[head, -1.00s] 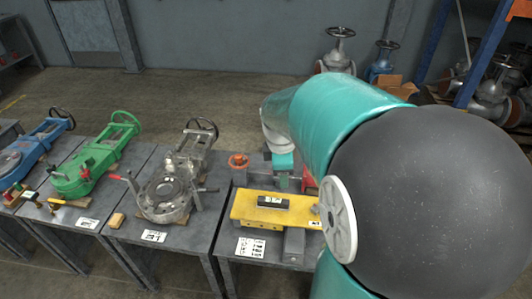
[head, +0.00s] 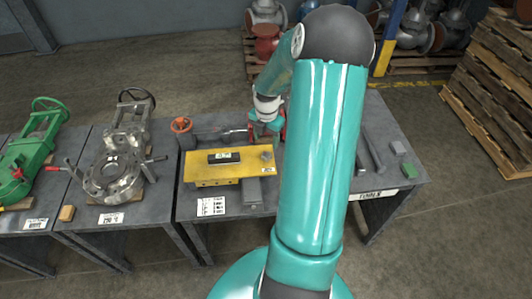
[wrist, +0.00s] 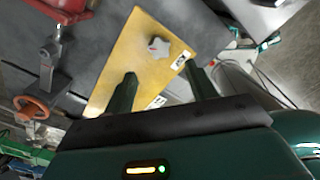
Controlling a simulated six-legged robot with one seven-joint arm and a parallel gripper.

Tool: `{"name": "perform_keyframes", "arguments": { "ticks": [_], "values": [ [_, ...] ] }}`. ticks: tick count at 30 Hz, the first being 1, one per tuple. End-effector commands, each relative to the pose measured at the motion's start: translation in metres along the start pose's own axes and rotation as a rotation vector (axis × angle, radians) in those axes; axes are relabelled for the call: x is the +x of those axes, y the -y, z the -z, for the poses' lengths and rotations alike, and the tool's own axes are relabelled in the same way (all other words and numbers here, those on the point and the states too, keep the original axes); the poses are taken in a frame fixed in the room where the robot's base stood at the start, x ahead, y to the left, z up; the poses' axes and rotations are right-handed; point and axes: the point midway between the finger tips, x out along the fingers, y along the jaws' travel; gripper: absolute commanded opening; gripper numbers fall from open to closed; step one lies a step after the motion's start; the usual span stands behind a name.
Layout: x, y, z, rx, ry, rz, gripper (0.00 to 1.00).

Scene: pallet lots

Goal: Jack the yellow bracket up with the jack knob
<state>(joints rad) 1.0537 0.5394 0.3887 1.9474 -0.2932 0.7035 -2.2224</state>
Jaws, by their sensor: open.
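The yellow bracket (head: 198,172) is a flat plate on the grey bench in the middle of the head view. It also shows in the wrist view (wrist: 128,62). A grey star-shaped knob (head: 266,156), which looks like the jack knob, is at the right end of its top. The knob is clear in the wrist view (wrist: 158,47). My gripper (head: 262,136) is just behind the bracket's right end in the head view, its fingers small and partly unclear. In the wrist view my gripper (wrist: 162,76) is open and empty, its fingers pointing toward the knob, which looks apart from them.
A black level with a lit display (head: 224,157) lies on the bracket. An orange handwheel (head: 181,125) stands at the bench's back left. A red part (head: 283,122) is beside my gripper. A silver valve (head: 113,174) stands on the left bench. Pallets (head: 495,90) are stacked at right.

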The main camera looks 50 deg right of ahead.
Motion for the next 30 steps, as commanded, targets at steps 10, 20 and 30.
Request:
{"name": "perform_keyframes", "arguments": {
  "ticks": [10,20,30],
  "values": [
    [0.067,0.000,0.001,-0.001,-0.002,0.002,0.56],
    [0.084,0.000,0.000,0.001,0.000,0.000,0.56],
    [0.084,0.000,0.000,0.001,0.000,0.000,0.19]
  ]
}}
